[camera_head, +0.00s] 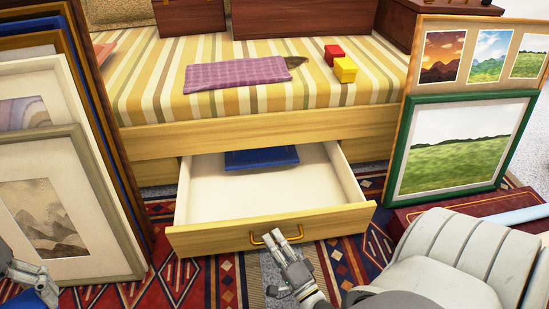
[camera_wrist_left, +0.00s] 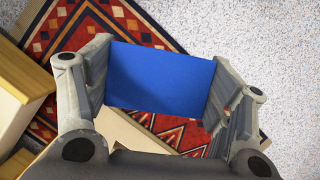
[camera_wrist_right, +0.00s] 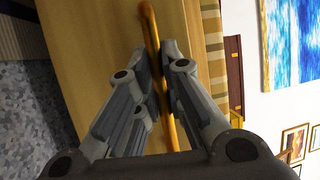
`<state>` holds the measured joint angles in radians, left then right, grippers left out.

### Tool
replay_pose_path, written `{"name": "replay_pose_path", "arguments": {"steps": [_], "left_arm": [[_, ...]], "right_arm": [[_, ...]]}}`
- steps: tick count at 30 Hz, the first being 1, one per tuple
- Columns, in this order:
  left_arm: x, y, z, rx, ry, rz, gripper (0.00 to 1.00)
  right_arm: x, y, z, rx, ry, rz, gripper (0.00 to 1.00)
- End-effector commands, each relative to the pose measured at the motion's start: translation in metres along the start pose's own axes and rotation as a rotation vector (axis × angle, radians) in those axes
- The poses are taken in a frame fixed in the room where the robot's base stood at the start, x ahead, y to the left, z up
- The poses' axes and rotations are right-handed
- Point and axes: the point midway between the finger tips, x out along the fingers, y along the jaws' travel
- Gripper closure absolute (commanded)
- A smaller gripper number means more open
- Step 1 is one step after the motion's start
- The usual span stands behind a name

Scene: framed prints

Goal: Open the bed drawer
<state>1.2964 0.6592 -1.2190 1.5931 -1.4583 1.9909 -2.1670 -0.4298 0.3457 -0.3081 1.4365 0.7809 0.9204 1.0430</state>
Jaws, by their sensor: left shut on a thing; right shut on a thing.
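The bed drawer (camera_head: 270,205) is pulled out from under the bed, and its white inside shows. A dark blue flat object (camera_head: 261,158) lies at the back of it. My right gripper (camera_head: 277,238) is at the brass handle (camera_head: 257,240) on the drawer front. In the right wrist view the fingers (camera_wrist_right: 158,75) are closed around the handle bar (camera_wrist_right: 152,30). My left gripper (camera_wrist_left: 155,85) is shut on a blue flat object (camera_wrist_left: 160,78), held between its fingers. In the head view only part of the left gripper (camera_head: 38,285) shows at the lower left edge.
Framed prints (camera_head: 60,170) lean at the left and a green-framed print (camera_head: 460,145) stands at the right of the drawer. On the bed lie a purple cloth (camera_head: 235,73), a red block (camera_head: 334,53) and a yellow block (camera_head: 345,69). A patterned rug (camera_head: 215,280) covers the floor in front.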

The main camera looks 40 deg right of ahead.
Motion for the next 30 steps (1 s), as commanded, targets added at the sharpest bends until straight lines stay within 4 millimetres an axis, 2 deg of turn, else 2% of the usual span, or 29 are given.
{"name": "replay_pose_path", "arguments": {"steps": [4,5,7,19,23,27,29,30], "left_arm": [[0.000,0.000,0.000,0.000,0.000,0.000,0.51],[0.000,0.000,0.000,0.000,0.000,0.000,0.51],[0.000,0.000,0.000,0.000,0.000,0.000,0.51],[0.000,0.000,0.000,0.000,0.000,0.000,0.51],[0.000,0.000,0.000,0.000,0.000,0.000,0.51],[0.000,0.000,0.000,0.000,0.000,0.000,0.51],[-0.001,0.000,0.000,0.000,0.000,0.000,0.51],[-0.001,0.000,0.000,0.000,0.000,0.000,0.51]], "right_arm": [[0.000,0.001,0.000,0.000,0.001,0.002,1.00],[0.000,0.001,0.000,0.000,0.001,0.002,0.88],[0.000,0.001,0.000,0.000,0.001,0.002,0.81],[0.001,-0.003,-0.001,0.000,0.001,0.002,0.81],[0.002,-0.015,-0.002,0.002,0.003,0.000,0.81],[0.007,-0.038,-0.004,0.002,0.005,-0.009,0.81],[0.009,-0.049,-0.006,-0.001,0.007,-0.013,0.72],[0.011,-0.056,-0.006,-0.002,0.006,-0.014,0.64]]}}
